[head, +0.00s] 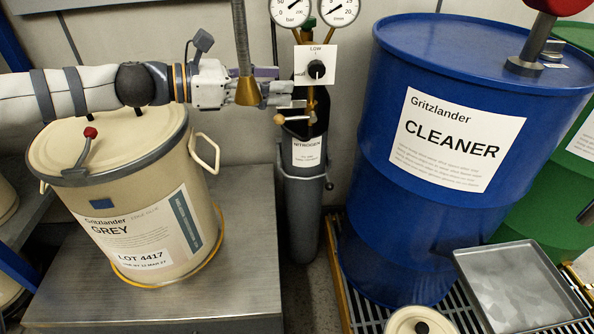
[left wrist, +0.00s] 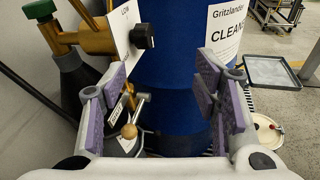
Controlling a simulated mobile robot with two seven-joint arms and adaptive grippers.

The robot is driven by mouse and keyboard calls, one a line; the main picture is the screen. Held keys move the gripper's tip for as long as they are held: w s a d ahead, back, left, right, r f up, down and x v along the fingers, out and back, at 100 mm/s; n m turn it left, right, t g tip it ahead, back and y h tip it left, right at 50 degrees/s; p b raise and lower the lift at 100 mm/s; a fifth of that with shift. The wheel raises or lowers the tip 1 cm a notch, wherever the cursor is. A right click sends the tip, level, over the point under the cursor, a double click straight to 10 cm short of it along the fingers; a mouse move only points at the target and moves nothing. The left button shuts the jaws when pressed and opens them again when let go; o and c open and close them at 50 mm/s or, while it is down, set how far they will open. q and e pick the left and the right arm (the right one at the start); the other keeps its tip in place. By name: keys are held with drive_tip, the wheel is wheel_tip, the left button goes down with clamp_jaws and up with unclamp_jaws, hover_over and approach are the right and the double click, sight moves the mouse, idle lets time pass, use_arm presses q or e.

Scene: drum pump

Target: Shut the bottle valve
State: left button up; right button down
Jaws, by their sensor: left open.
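The dark grey nitrogen bottle (head: 302,215) stands upright between the cream drum and the blue drum. A white LOW panel with a black knob (head: 316,69) is above the bottle. A wooden ball handle (head: 279,119) sticks out below it. My left gripper (head: 288,95) is open and empty beside the bottle's top, its purple-padded fingers (left wrist: 160,88) apart. The handwheel lies outside them, up and left. My right gripper is not in view.
Two gauges (head: 314,10) top the panel. A hanging hose with a brass end (head: 247,92) crosses in front of my left gripper. A cream drum (head: 150,215) stands below my left arm. The blue cleaner drum (head: 400,215) and a metal tray (head: 520,285) are to the right.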

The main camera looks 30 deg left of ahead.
use_arm(q)
drive_tip(key=s+d+f+m+g, duration=0.1)
drive_tip(key=d+f+g, duration=0.1)
drive_tip(key=f, duration=0.4)
drive_tip(key=s+d+f+m+g+y, duration=0.1)
drive_tip(key=s+d+f+m+g, duration=0.1)
drive_tip(key=d+f, duration=0.3)
drive_tip(key=shift+f+m+y, duration=0.3)
drive_tip(key=shift+f, duration=0.6)
